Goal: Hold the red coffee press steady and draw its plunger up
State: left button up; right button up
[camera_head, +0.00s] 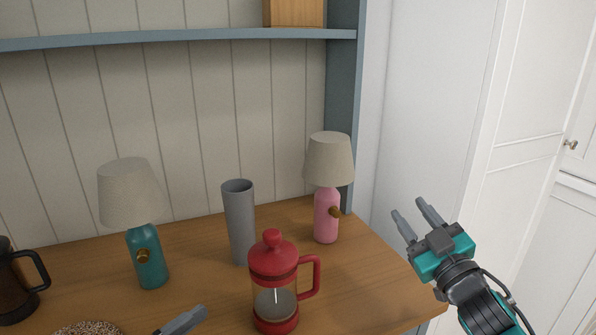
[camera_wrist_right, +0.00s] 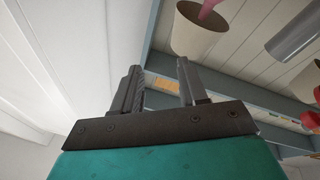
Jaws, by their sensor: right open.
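The red coffee press (camera_head: 274,262) stands upright on the wooden counter, with a clear glass body, a red lid and a red handle on its right side. Its round plunger knob (camera_head: 272,236) sits low, right at the lid. My right gripper (camera_head: 409,207) is open and empty, up and to the right of the press, past the counter's right edge. Its two fingers also show in the right wrist view (camera_wrist_right: 159,68), with nothing between them. Only a grey fingertip of my left gripper (camera_head: 184,320) shows at the bottom edge, left of the press and apart from it; its opening is hidden.
A grey cylinder (camera_head: 240,222) stands behind the press. A pink lamp (camera_head: 326,214) is behind right, a teal lamp (camera_head: 147,256) left. A dark pot (camera_head: 15,285) and a speckled round thing (camera_head: 88,328) are at lower left. A blue shelf (camera_head: 180,37) runs above.

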aim_at(272, 290)
jog(key=s+a+r+n+g+y, duration=0.2)
jog(key=a+r+n+g+y, duration=0.4)
jog(key=a+r+n+y, duration=0.85)
jog(key=s+a+n+g+h, duration=0.1)
jog(key=s+a+n+g, duration=0.3)
jog(key=a+n+g, duration=0.6)
jog(key=s+a+n+g+h, duration=0.2)
jog(key=s+a+n+g, duration=0.4)
jog(key=n, duration=0.8)
pick_arm(q)
jog(key=shift+w+d, duration=0.35)
jog(key=shift+w, duration=0.05)
jog(key=x, duration=1.2)
jog(key=shift+a, duration=0.1)
pick_arm(e)
jog(key=w+d+f+n+t+h, duration=0.2)
jog(key=w+d+n+h, duration=0.2)
jog(key=d+h, duration=0.5)
jog(key=w+h, duration=0.1)
jog(key=h, duration=0.2)
jog(key=shift+w+t, duration=0.4)
